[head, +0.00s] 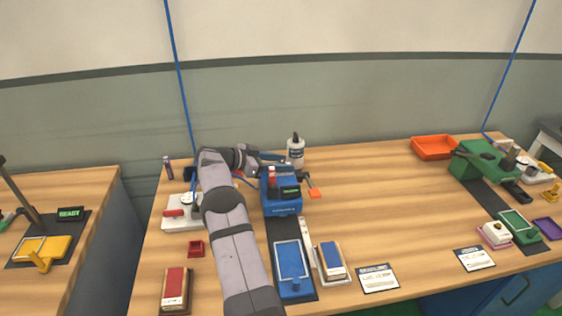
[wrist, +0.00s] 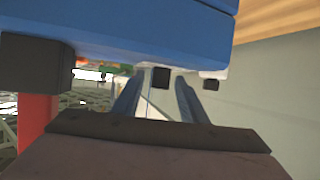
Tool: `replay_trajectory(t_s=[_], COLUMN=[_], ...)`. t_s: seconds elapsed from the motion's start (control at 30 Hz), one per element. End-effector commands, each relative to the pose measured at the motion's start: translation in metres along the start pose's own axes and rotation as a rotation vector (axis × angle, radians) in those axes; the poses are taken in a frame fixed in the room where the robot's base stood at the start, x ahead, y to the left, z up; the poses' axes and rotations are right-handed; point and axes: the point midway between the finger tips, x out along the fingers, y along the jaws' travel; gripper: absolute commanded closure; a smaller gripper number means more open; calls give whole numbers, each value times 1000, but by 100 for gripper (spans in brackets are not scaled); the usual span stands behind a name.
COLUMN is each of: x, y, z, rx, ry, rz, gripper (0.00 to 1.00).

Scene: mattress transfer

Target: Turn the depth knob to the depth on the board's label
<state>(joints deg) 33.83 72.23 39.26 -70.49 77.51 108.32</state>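A blue machine (head: 283,205) with a small dark display with green characters stands at the centre-left of the table. My gripper (head: 280,158) is at its far upper side, partly hidden by the machine and my arm. In the wrist view the machine's blue body (wrist: 130,40) fills the top. My gripper's two fingers (wrist: 158,92) are apart there, with a small dark block (wrist: 160,78) showing between them; I cannot tell whether it is the depth knob or whether they touch it. A label card (head: 380,278) lies at the front, its print too small to read.
A white bottle (head: 295,151) stands close behind my gripper. A blue tray (head: 291,260) and a blue-topped block (head: 332,260) sit in front of the machine. A green machine (head: 483,160), an orange tray (head: 433,147) and another card (head: 474,259) are at right. The middle-right tabletop is clear.

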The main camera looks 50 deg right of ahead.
Motion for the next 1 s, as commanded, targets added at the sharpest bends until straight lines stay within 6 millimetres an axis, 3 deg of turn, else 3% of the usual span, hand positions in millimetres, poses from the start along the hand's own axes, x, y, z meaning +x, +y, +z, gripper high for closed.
replay_trajectory(t_s=[0.2,0.37,0.4,1.0], x=[0,0,0,1], y=[0,0,0,-1], z=[0,0,0,0], rx=[0,0,0,-36], ry=[0,0,0,3], rz=[0,0,0,-99], gripper=[61,97,100,100])
